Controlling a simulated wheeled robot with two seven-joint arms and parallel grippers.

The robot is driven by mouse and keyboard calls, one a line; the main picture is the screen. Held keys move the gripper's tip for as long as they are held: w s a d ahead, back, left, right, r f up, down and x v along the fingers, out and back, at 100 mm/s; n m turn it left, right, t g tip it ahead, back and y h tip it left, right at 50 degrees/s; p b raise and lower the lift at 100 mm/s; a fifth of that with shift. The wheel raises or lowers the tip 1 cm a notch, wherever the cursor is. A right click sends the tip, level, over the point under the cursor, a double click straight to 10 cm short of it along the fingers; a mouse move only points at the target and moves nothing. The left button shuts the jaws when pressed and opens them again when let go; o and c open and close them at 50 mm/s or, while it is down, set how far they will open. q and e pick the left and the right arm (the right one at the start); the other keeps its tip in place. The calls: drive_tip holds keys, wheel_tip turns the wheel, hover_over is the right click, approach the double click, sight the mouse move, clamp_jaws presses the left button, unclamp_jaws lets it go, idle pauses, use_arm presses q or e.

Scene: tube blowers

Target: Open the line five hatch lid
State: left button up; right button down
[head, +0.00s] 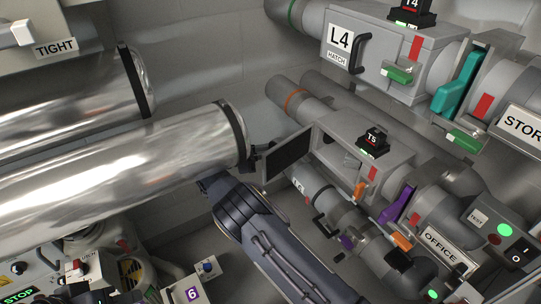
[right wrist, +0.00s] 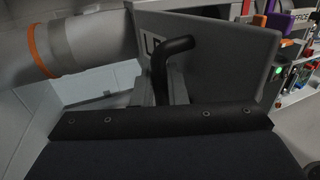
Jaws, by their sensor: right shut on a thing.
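The line five hatch box (head: 345,140) carries a black T5 block (head: 372,140). Its lid (head: 288,155) is swung outward to the left, with its dark inner face showing. In the right wrist view the lid's grey outer face (right wrist: 225,55) shows a partly hidden label starting with L and a bent black handle (right wrist: 176,52). My right gripper (right wrist: 165,88) is shut on this handle. In the head view the gripper (head: 252,158) is mostly hidden behind a shiny cylinder, beside the lid's outer side.
Two large shiny cylinders (head: 120,165) fill the left of the head view, close to my right wrist. The L4 hatch box (head: 375,60) is above, its lid shut. A purple lever (head: 398,206) and an OFFICE sign (head: 440,247) are at the lower right.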

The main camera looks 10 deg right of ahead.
drive_tip(key=shift+w+g, duration=0.1)
drive_tip(key=shift+g, duration=0.2)
drive_tip(key=c, duration=1.6)
unclamp_jaws()
drive_tip(key=shift+o, duration=0.2)
